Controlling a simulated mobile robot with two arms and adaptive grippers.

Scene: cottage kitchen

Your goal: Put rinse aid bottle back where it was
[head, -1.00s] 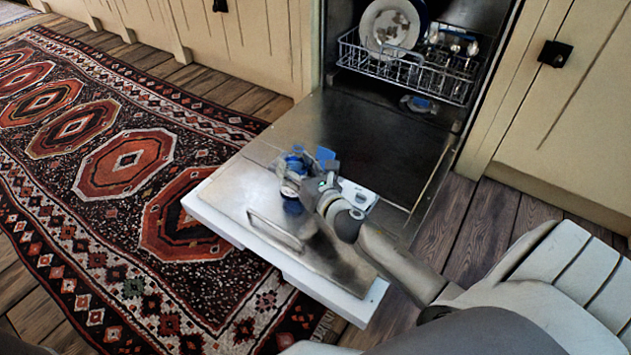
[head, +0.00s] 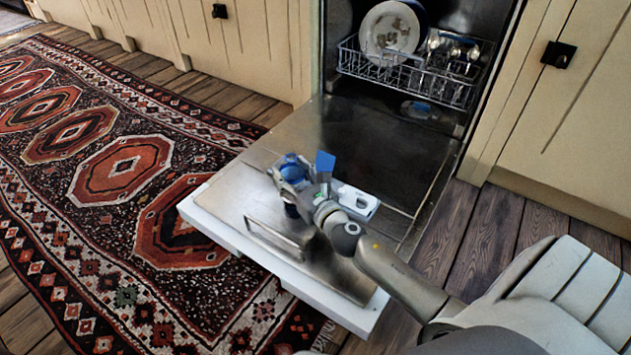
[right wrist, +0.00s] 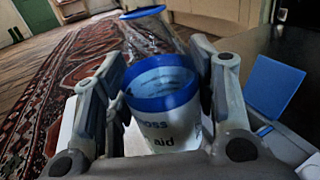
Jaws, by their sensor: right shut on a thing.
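The rinse aid bottle (head: 292,165) has a blue top and sits in my right gripper (head: 297,180), over the open dishwasher door. In the right wrist view the bottle (right wrist: 168,125) shows a white label with part of the word "aid", a blue band and a clear upper part. The right gripper's fingers (right wrist: 163,90) stand on both sides of it and are shut on it. I cannot tell whether the bottle's base touches the door. My left gripper is not in view.
The dishwasher door (head: 240,190) lies open, with a handle (head: 272,235). A white dispenser (head: 357,202) with a raised blue lid (head: 325,163) is right of the bottle. A rack (head: 410,75) holds a plate and cutlery. A patterned rug (head: 110,170) lies left.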

